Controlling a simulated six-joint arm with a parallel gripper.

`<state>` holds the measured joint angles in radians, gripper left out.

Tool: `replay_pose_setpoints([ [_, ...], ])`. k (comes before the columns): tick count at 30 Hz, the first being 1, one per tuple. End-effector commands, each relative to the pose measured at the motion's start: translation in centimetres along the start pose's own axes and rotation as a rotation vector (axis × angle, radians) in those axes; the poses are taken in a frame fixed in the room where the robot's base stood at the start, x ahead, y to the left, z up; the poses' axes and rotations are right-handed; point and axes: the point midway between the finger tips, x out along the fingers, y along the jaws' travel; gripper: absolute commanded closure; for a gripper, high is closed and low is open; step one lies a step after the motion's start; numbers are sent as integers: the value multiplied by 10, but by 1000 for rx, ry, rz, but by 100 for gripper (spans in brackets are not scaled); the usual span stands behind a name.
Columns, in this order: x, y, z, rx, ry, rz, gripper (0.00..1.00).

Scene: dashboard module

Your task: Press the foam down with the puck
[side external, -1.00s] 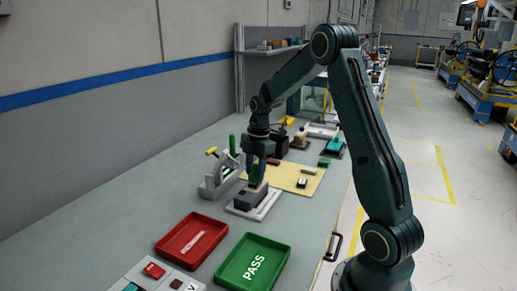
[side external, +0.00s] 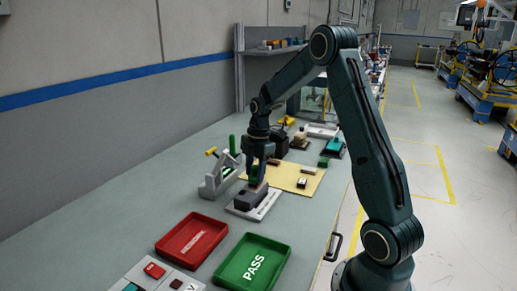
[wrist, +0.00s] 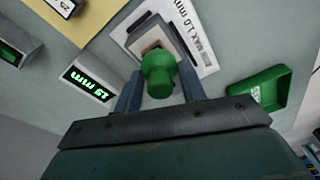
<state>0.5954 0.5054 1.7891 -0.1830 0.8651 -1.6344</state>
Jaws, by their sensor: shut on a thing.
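My gripper (side external: 262,172) points down over a grey block (side external: 250,197) on a white plate (side external: 268,208). In the wrist view its two blue fingers (wrist: 160,88) are shut on the green knob of the puck (wrist: 158,72). The green knob also shows between the fingers in the side view (side external: 255,173). A brownish square surface (wrist: 150,47), which may be the foam, shows beneath the knob inside the pale block. The puck's underside is hidden, so I cannot tell whether it touches the foam. The plate's printing reads "MAX 1.0 mm" (wrist: 195,40).
A display (wrist: 88,83) with lit green digits and "mm" stands beside the plate. A grey clamp-like fixture (side external: 218,178) stands left of the block. A red tray (side external: 170,248) and green PASS tray (side external: 228,272) are in front; a yellow mat (side external: 312,185) lies behind.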

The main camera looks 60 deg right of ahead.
Motion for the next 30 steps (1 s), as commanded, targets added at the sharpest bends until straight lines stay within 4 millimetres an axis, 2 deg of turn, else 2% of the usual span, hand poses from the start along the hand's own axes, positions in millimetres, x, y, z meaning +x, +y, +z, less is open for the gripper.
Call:
replay_pose_setpoints([
  [30, 6, 0, 1, 0, 0, -1, 78],
])
